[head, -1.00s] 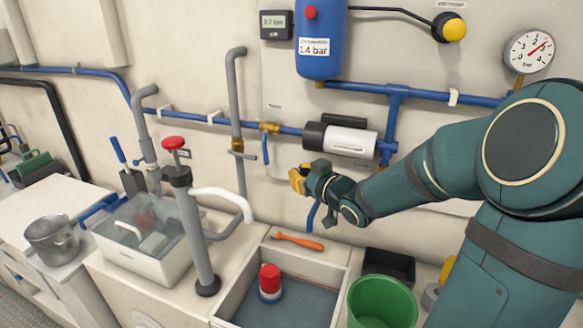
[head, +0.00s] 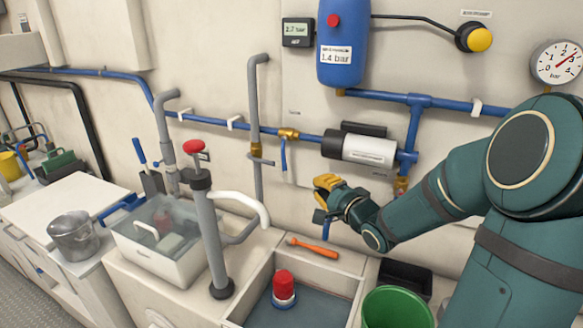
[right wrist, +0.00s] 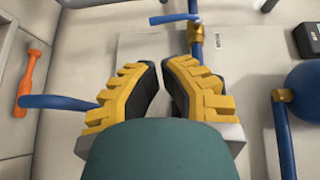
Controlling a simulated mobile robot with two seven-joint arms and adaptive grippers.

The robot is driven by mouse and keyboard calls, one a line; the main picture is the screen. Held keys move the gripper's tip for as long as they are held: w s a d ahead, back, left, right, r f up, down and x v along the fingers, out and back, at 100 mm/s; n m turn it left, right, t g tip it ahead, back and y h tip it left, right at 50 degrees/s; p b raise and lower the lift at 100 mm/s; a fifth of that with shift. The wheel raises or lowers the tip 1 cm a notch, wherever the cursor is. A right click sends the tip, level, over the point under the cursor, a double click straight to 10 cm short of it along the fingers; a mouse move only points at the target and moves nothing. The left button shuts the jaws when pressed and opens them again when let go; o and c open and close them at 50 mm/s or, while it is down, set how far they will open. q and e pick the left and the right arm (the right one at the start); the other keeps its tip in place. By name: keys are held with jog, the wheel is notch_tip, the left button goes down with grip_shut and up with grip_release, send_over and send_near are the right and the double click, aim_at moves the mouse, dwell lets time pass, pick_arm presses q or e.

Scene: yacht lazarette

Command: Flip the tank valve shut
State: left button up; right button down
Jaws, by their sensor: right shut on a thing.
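My right gripper (head: 324,183) reaches in front of the wall, left of and below the white cylindrical unit (head: 368,150). Its yellow fingers (right wrist: 163,75) are nearly closed; what lies between them is mostly hidden. A blue lever-like bar (right wrist: 58,102) runs to the left finger in the right wrist view, and a blue piece (head: 328,227) shows below the gripper in the head view. I cannot tell where it joins. A brass valve (head: 289,134) with a hanging blue lever (head: 284,155) sits apart on the wall pipe. My left gripper is not in view.
The blue tank (head: 341,65) hangs above, with a gauge (head: 556,62) at right. A grey hand pump (head: 210,240), a sink (head: 330,300) with a red-topped item (head: 284,288), an orange tool (head: 312,246) and a green bucket (head: 397,308) stand below.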

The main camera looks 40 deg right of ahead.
aim_at(284, 155)
pick_arm(q)
jog(key=shift+w+f+b, duration=0.2)
jog(key=shift+f+b, duration=0.9)
pick_arm(e)
jog(key=w+d+f, duration=0.1)
jog(key=w, duration=1.3)
jog(key=shift+d, duration=0.25)
pick_arm(q)
jog(key=shift+w+a+r, duration=0.3)
jog(key=shift+w, duration=0.1)
pick_arm(e)
jog(key=shift+w+a, duration=0.2)
jog(key=shift+w, duration=0.3)
pick_arm(q)
jog(key=shift+s, duration=0.1)
pick_arm(e)
jog(key=shift+a, duration=0.1)
